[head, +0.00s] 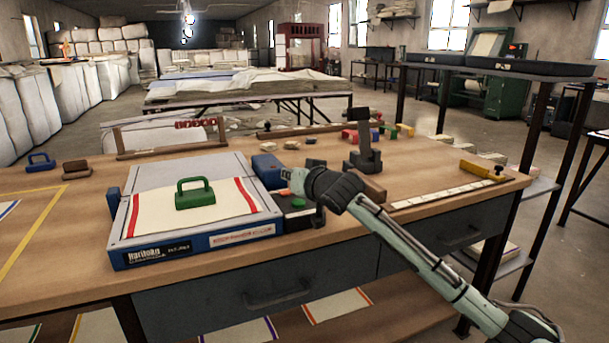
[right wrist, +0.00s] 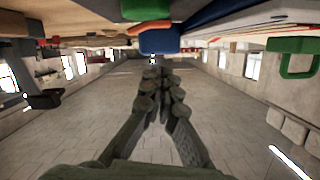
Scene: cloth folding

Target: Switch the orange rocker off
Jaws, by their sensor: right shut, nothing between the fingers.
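A small orange-red piece (head: 298,203), which looks like the rocker, sits on a dark box with a green top (head: 291,213), at the right side of the press-like blue-grey unit (head: 150,244). Its tilt is too small to tell. My right gripper (head: 287,177) is shut and empty, just above and behind the orange piece, partly over the dark box. In the right wrist view, which looks upside down, the closed fingers (right wrist: 153,76) point toward a blue block (right wrist: 160,40), with a green surface (right wrist: 145,9) above it. My left gripper is not in view.
A cream cloth with red stripes (head: 150,213) lies on the unit, under a green handle (head: 194,194). A blue block (head: 268,170) stands beside the unit. A dark stand (head: 365,155) is close behind my right arm.

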